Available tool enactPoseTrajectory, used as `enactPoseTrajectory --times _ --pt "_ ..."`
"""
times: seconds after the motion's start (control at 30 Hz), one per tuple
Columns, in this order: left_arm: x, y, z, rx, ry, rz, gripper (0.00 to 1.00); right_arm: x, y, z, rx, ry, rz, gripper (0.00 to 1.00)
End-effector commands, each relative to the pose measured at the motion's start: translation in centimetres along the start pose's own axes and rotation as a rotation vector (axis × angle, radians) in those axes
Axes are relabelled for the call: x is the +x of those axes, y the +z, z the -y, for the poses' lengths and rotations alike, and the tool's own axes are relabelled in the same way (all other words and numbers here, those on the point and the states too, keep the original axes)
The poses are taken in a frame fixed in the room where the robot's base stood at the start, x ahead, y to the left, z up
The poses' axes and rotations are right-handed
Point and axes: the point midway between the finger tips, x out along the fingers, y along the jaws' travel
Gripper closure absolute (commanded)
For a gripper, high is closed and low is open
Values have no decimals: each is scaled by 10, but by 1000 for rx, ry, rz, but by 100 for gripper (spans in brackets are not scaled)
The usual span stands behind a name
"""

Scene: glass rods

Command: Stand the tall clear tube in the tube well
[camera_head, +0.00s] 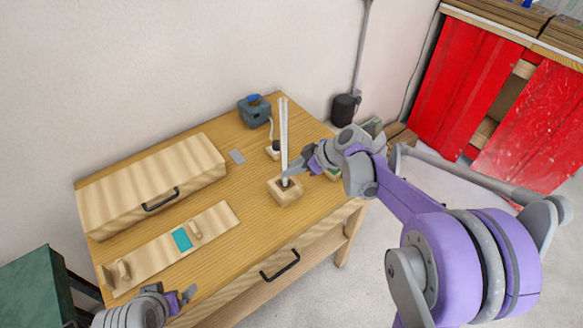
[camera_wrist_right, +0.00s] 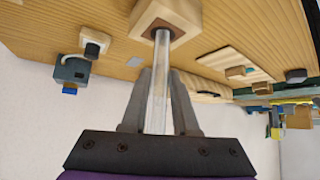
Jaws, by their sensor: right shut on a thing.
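The tall clear tube (camera_head: 284,130) stands about upright over the tube well (camera_head: 286,197), a pale wooden block with a dark square socket. In the right wrist view, which is upside down, the tube (camera_wrist_right: 161,75) runs from between my fingers to the socket of the well (camera_wrist_right: 193,15). Its lower end is at or inside the opening; the depth cannot be told. My right gripper (camera_head: 290,168) is shut on the tube a little above the block. My left gripper (camera_head: 181,297) is open and empty near the table's front left edge.
A wooden box with a black handle (camera_head: 160,199) and a wooden rack with a teal patch (camera_head: 181,239) lie on the left of the table. A blue-grey device (camera_head: 254,111) and a grey plate (camera_head: 236,157) are behind the well. A drawer handle (camera_head: 280,265) is on the table front.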

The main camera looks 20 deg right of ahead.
Motion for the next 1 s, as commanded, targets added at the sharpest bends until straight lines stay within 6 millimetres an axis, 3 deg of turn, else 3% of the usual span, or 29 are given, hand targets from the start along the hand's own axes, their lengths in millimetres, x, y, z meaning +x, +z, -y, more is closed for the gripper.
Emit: enactPoseTrajectory --times 0.93,0.97,1.0 --pt "6 8 0 0 0 8 0 9 9 0 0 0 0 100" --pt "6 8 0 0 0 7 0 9 9 0 0 0 0 68" --pt "6 8 0 0 0 7 0 9 8 0 0 0 0 61"
